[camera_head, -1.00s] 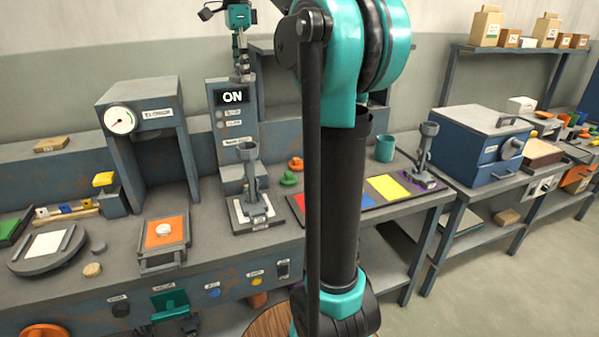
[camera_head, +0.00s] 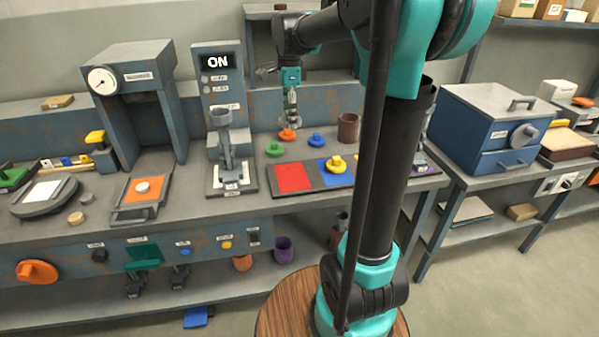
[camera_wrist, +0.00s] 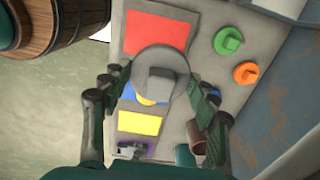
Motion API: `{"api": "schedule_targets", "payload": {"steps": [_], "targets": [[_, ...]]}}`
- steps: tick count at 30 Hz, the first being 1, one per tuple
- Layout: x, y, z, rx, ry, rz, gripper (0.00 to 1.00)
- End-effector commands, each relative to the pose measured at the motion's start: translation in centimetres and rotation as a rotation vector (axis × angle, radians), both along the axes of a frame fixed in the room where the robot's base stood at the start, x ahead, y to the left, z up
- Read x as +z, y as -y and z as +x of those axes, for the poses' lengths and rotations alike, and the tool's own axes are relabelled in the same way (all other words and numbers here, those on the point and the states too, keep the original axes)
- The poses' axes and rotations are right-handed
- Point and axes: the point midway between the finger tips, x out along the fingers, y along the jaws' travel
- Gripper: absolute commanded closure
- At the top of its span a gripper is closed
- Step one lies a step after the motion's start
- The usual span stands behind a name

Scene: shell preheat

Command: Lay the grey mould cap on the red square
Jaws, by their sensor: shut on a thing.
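In the wrist view the grey mould cap (camera_wrist: 174,62), a round disc with a block-shaped knob, is between the fingers of my gripper (camera_wrist: 158,92), which is shut on it. It is above the bench and covers part of the red square (camera_wrist: 155,30) and blue square (camera_wrist: 126,91). In the head view my gripper (camera_head: 291,112) hangs over the bench behind the red square (camera_head: 292,178); the held cap is too small to make out clearly there. The red square is bare. A yellow cap (camera_head: 337,163) sits on the blue square (camera_head: 328,179).
Loose green (camera_head: 274,149), orange (camera_head: 287,135) and blue (camera_head: 316,140) caps stand behind the squares. A brown cup (camera_head: 349,127) stands to their right. A grey press stand (camera_head: 222,150) is left of the red square. My arm hides the bench's right part.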

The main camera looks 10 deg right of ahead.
Motion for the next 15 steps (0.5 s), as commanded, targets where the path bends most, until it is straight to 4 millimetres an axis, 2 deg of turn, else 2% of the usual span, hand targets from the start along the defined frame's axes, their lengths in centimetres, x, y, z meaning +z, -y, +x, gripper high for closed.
{"api": "schedule_targets", "payload": {"steps": [15], "targets": [[-12.1,0.0,0.0,0.0,0.0,0.0,0.69]]}}
